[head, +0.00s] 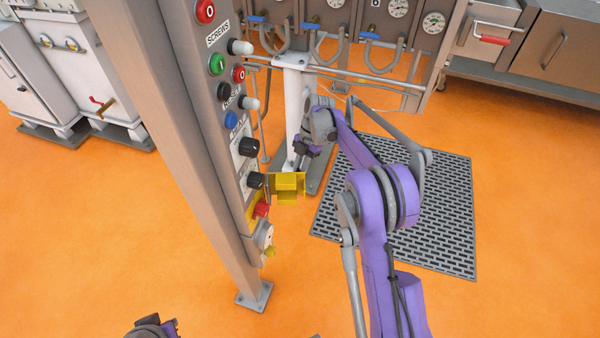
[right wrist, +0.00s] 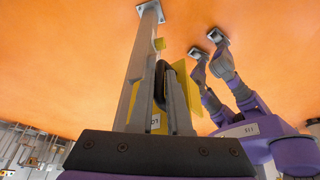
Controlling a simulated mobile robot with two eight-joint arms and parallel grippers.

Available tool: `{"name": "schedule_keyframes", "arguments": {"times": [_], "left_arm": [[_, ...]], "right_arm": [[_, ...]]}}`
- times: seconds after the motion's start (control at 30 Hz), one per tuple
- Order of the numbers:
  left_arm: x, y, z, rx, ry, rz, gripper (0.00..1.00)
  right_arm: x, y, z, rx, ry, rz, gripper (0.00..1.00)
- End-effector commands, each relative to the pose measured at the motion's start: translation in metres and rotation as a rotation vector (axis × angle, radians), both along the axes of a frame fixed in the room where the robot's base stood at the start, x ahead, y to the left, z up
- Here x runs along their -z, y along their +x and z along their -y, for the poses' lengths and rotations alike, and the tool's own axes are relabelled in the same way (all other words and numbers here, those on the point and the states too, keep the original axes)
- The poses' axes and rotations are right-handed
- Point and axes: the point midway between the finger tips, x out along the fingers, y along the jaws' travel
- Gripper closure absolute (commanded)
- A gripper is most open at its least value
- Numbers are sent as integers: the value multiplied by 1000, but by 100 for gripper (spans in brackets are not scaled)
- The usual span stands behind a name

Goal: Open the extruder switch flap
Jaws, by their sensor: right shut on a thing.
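The yellow extruder switch flap (head: 287,186) stands out from the lower right side of the control panel on the post, swung away from the panel face. A red switch (head: 261,209) shows just below it. My right gripper (head: 296,166) comes down from above at the flap, its fingers close together. In the right wrist view the fingers (right wrist: 157,68) converge, with yellow flap plate (right wrist: 187,88) beside them; the exact contact is hidden. I take it as shut on the flap. My left gripper (head: 152,328) shows only partly at the bottom edge; its jaws are unclear.
The panel post (head: 196,150) carries several buttons and black knobs (head: 249,147) close above the flap. A white column (head: 292,105) and a pipe rack with gauges stand behind. A grey floor grate (head: 430,215) lies to the right. Orange floor is open at left.

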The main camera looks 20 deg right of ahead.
Motion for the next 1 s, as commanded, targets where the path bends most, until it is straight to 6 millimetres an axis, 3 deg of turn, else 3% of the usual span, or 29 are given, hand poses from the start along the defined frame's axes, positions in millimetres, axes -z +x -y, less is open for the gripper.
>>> {"name": "schedule_keyframes", "arguments": {"times": [0.2, 0.23, 0.4, 0.77, 1.0], "left_arm": [[0, 0, 0, 0, 0, 0, 100], [0, 0, 0, 0, 0, 0, 100], [0, 0, 0, 0, 0, 0, 100], [0, 0, 0, 0, 0, 0, 100], [-4, 1, 0, 0, 0, 1, 100]], "right_arm": [[0, 0, -5, -4, 6, -1, 100], [0, 0, -5, -4, 6, -1, 82], [0, 0, -4, -4, 6, -2, 55], [-5, 1, -1, -2, 3, -1, 55], [-42, 7, 13, -1, 3, -1, 55]]}}
